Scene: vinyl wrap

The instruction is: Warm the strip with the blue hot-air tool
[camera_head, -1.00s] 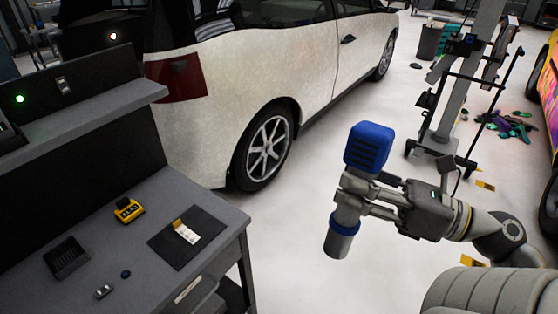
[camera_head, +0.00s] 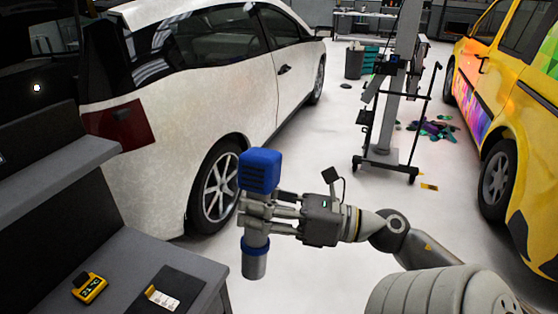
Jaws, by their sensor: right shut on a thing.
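The blue hot-air tool (camera_head: 259,171) has a blue top, a grey body and a grey nozzle pointing down. My right gripper (camera_head: 257,211) is shut around its grey body and holds it upright in the air, right of the workbench and in front of the white car. A small white strip (camera_head: 163,298) with a yellow end lies on a dark mat (camera_head: 187,286) on the bench. I cannot tell whether it is the strip in question. My left gripper is not in view.
The grey workbench (camera_head: 120,262) fills the lower left, with a yellow device (camera_head: 90,288) on it. The white car (camera_head: 165,170) stands behind it. A wheeled stand (camera_head: 385,140) and a colourful yellow van (camera_head: 510,130) are at the right. Pale floor between them is open.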

